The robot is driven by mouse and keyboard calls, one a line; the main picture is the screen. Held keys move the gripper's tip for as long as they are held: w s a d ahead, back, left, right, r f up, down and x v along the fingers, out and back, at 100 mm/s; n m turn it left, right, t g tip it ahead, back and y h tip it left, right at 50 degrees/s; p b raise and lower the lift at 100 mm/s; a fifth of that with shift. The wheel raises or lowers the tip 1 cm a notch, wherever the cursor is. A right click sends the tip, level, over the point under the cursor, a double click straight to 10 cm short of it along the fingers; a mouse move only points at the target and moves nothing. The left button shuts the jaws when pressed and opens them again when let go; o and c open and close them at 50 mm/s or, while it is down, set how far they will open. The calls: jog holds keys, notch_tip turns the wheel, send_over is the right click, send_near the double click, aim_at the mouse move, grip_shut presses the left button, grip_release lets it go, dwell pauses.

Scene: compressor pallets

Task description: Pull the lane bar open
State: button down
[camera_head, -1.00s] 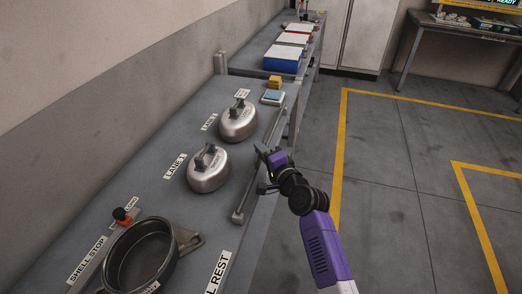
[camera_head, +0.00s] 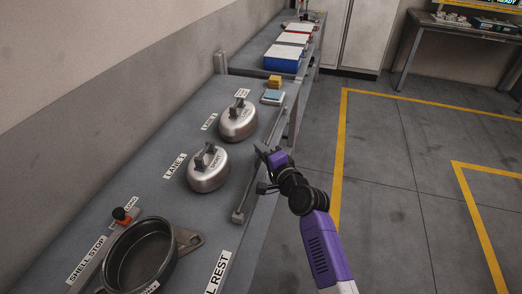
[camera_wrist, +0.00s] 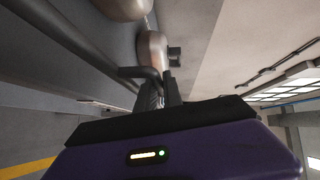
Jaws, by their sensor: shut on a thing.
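The lane bar (camera_head: 246,196) is a long grey rail along the right edge of the grey bench. In the wrist view it is the dark rod (camera_wrist: 75,38) running diagonally at the upper left. My gripper (camera_head: 264,153) is at the middle of the bar, on the aisle side. In the wrist view its dark jaws (camera_wrist: 160,92) are shut at the bar's dark bent handle (camera_wrist: 140,72); the exact contact is partly hidden. Two silver domed shells with dark top handles, a nearer one (camera_head: 208,174) and a farther one (camera_head: 238,124), stand on the bench left of the bar.
A black round pan (camera_head: 143,256) sits at the near end of the bench, beside an orange-topped stop (camera_head: 122,214). Yellow and pale blue blocks (camera_head: 272,97) lie at the far end. A second bench with blue and red-edged boxes stands beyond.

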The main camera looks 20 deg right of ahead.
jog(key=s+a+r+n+t+b, duration=0.1)
jog(key=r+b, duration=0.2)
jog(key=s+r+n+t+b, duration=0.1)
jog(key=r+n+t+b, duration=0.1)
jog(key=b, duration=0.2)
jog(key=s+a+r+n+t+y+b, duration=0.1)
jog(key=s+r+b, duration=0.1)
jog(key=r+b, duration=0.1)
jog(key=shift+a+r+b, duration=0.35)
jog(key=shift+b, duration=0.05)
jog(key=s+a+r+n+t+y+b, duration=0.3)
jog(key=s+a+r+n+y+b, duration=0.3)
jog(key=b, duration=0.9)
jog(key=shift+s+r+n, duration=0.65)
jog(key=shift+s+n, duration=0.35)
jog(key=shift+n, duration=0.2)
jog(key=shift+a, duration=0.1)
jog(key=c, duration=1.8)
grip_release()
jog(key=shift+o, duration=0.2)
jog(key=b+v, duration=0.1)
jog(key=v, duration=0.6)
jog(key=shift+s+f, duration=0.2)
jog(key=shift+s, duration=0.15)
